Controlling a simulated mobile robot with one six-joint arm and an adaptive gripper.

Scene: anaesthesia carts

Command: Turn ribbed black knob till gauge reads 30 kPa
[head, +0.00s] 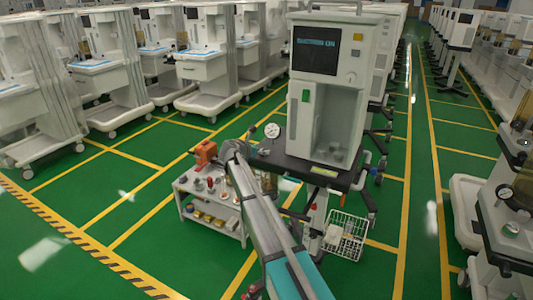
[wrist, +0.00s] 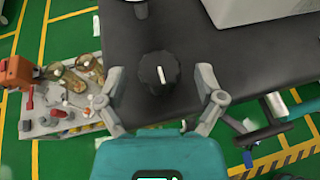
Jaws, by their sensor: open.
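The ribbed black knob (wrist: 158,71) stands on the black shelf top, with a white line on its face pointing roughly up the picture. My gripper (wrist: 165,92) is open, its two fingers to the left and right of the knob in the wrist view, with a gap showing on each side. In the head view a round white gauge (head: 272,130) stands at the left of the cart's shelf; its reading is too small to make out. The knob is not discernible in the head view, where my arm covers that area. The gauge is not in the wrist view.
The white cart (head: 325,95) has a screen (head: 315,52) reading "SUCTION ON". Its black shelf (wrist: 215,55) surrounds the knob. A small side table (head: 222,217) with an orange device (head: 205,152) stands to the left. A wire basket (head: 345,232) hangs below right.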

